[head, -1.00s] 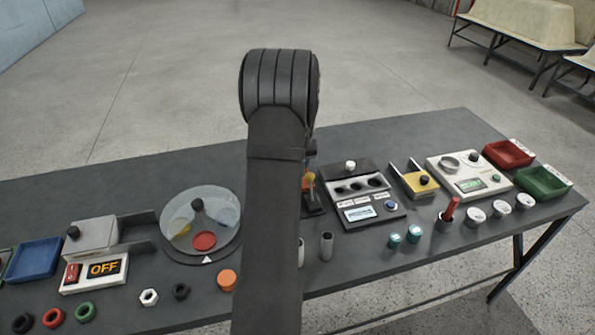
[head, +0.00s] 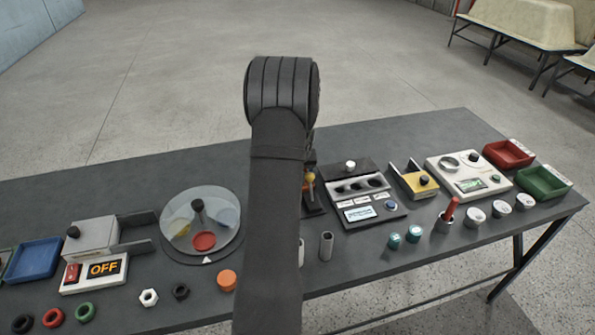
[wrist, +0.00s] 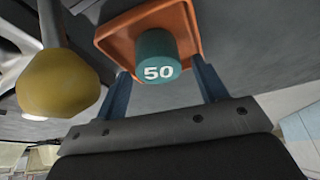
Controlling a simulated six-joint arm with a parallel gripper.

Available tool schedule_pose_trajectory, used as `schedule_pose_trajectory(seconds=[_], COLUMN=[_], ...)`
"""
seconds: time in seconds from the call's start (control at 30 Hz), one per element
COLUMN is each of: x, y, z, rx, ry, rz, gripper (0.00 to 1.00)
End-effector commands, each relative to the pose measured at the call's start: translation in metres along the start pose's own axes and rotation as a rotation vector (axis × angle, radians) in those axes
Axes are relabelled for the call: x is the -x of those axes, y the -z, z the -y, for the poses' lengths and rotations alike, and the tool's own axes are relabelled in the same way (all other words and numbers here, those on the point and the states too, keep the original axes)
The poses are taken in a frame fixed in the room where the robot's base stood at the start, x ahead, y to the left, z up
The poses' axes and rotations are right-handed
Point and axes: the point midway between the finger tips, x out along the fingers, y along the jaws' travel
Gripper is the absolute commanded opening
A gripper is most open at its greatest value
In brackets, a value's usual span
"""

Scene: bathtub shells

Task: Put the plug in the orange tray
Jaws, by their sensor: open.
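The orange tray (wrist: 113,38) shows in the wrist view, at the top middle. A teal cylinder marked 50 (wrist: 157,55) is in or over it; I cannot tell whether it rests on the tray floor, and I take it for the plug. My gripper (wrist: 159,68) is open, its two blue fingers apart on either side of the cylinder, with gaps showing. In the head view my arm hides the gripper and most of the tray; a little orange (head: 307,184) shows right of the arm.
A yellow knob (wrist: 58,83) on a stem is close left of the fingers in the wrist view. In the head view a panel with holes (head: 362,188) stands right of my arm, two teal cylinders (head: 404,238) before it, and a round glass dish (head: 203,215) left.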

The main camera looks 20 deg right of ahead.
Motion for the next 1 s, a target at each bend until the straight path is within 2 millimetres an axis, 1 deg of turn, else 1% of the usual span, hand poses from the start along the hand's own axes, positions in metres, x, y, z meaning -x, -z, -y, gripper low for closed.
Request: schedule_pose_trajectory(seconds=[0.13,0.23,0.5,0.7,0.8,1.0], x=[0.008,0.021,0.073,0.105,0.116,0.123], y=[0.002,0.003,0.002,0.002,0.002,0.001], z=[0.0,0.0,-0.001,0.0,0.0,0.0], rx=[0.0,-0.001,-0.001,0.0,0.0,0.0], ry=[-0.001,-0.001,-0.001,-0.001,0.0,0.0], rz=[-0.002,-0.004,-0.004,-0.002,-0.002,0.0], gripper=[0.65,0.65,0.65,0.65,0.65,0.65])
